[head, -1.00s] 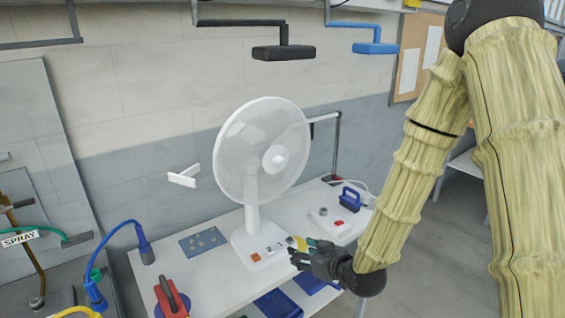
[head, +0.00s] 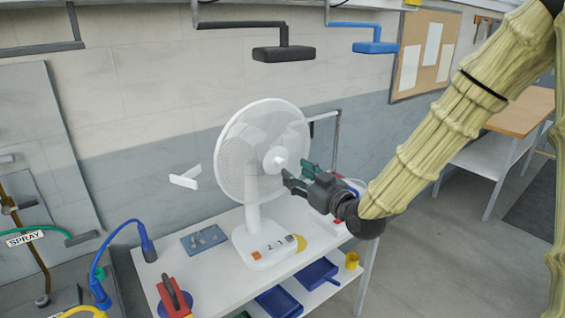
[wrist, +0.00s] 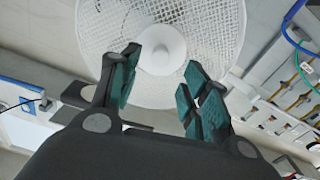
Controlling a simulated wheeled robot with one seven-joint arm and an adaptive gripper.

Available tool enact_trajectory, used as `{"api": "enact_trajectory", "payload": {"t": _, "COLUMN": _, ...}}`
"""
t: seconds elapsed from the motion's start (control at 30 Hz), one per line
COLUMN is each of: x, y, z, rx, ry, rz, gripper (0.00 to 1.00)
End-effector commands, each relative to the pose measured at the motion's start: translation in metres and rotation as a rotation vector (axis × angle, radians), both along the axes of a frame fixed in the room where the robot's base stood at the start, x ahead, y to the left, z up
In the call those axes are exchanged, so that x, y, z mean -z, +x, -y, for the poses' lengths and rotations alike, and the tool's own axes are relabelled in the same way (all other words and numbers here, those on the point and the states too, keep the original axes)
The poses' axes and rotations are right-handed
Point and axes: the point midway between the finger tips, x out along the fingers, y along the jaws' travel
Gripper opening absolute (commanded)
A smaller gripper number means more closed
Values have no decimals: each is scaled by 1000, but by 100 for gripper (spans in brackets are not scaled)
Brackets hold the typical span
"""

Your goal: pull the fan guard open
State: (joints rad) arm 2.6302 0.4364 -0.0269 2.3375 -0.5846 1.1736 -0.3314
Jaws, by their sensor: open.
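A white desk fan stands upright on a white table, and its round mesh fan guard (head: 240,150) faces right toward my gripper. A white round hub (head: 279,162) sits at the middle of the guard. My gripper (head: 297,178) is open and empty, just right of the hub and apart from it in the head view. In the wrist view the guard (wrist: 205,30) fills the top, and the hub (wrist: 160,48) shows between and beyond my open fingertips (wrist: 160,70). The guard looks closed, though its far rim is hard to make out. A white handle-like piece (head: 184,178) shows left of the fan.
The fan base with buttons (head: 264,250) stands on the table (head: 215,280). A blue-grey plate (head: 204,241) and a red tool (head: 173,297) lie to its left. Blue trays (head: 318,275) and a yellow cup (head: 352,261) sit below. A black overhead arm (head: 283,54) hangs above.

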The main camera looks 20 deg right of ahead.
Motion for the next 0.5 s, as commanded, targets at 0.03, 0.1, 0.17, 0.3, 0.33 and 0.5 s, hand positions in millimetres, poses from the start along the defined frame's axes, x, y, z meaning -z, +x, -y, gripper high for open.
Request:
{"api": "enact_trajectory", "payload": {"t": 0.03, "x": -2, "y": 7, "z": -2, "rx": 0, "ry": -2, "rz": -2, "gripper": 46}}
{"api": "enact_trajectory", "payload": {"t": 0.1, "x": -2, "y": 15, "z": -6, "rx": -1, "ry": -1, "rz": -2, "gripper": 46}}
{"api": "enact_trajectory", "payload": {"t": 0.17, "x": -2, "y": 23, "z": -8, "rx": -1, "ry": -1, "rz": -1, "gripper": 46}}
{"api": "enact_trajectory", "payload": {"t": 0.3, "x": -2, "y": 39, "z": -14, "rx": -1, "ry": -1, "rz": -2, "gripper": 46}}
{"api": "enact_trajectory", "payload": {"t": 0.33, "x": -2, "y": 43, "z": -15, "rx": -1, "ry": -1, "rz": -2, "gripper": 46}}
{"api": "enact_trajectory", "payload": {"t": 0.5, "x": -1, "y": 58, "z": -20, "rx": -1, "ry": -1, "rz": -2, "gripper": 46}}
